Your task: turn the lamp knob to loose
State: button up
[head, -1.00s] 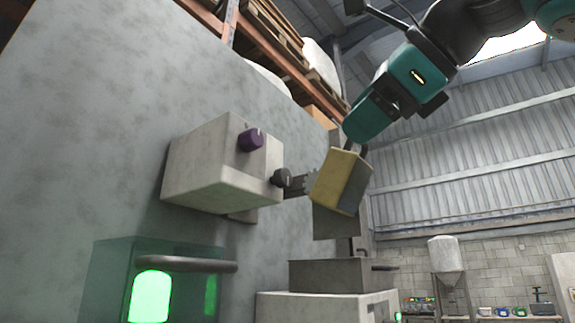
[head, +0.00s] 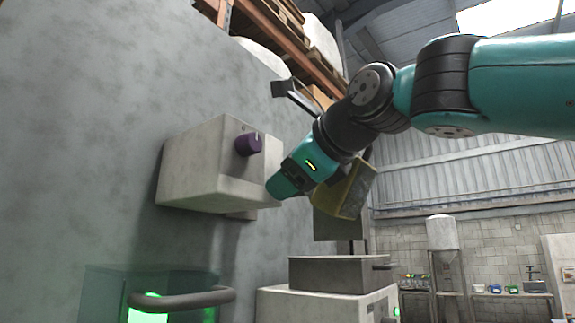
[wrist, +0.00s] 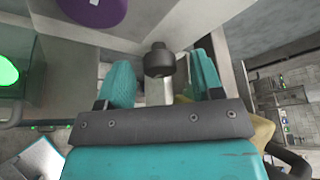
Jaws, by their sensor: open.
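A pale box (head: 205,175) on the grey wall carries a purple knob (head: 248,144) with a light mark on its face. A black knob (wrist: 159,62) on a short light stem shows in the wrist view; my gripper hides it in the head view. I cannot tell which knob is the lamp's. My gripper (wrist: 162,72) is open, with one teal finger on each side of the black knob in the wrist view. I see no contact. The purple knob (wrist: 95,10) lies at the top left of the wrist view. In the head view my gripper (head: 283,186) is at the box's right side.
A yellow and grey block (head: 346,192) sits close behind my wrist. A green-lit glass case (head: 110,295) with a grey bar handle (head: 180,300) is below the box. A grey lidded container (head: 335,274) stands at lower centre. Open room lies to the right.

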jog(key=shift+w+a+f, duration=0.15)
jog(key=shift+w+a, duration=0.1)
jog(key=shift+w, duration=0.15)
jog(key=c, duration=0.9)
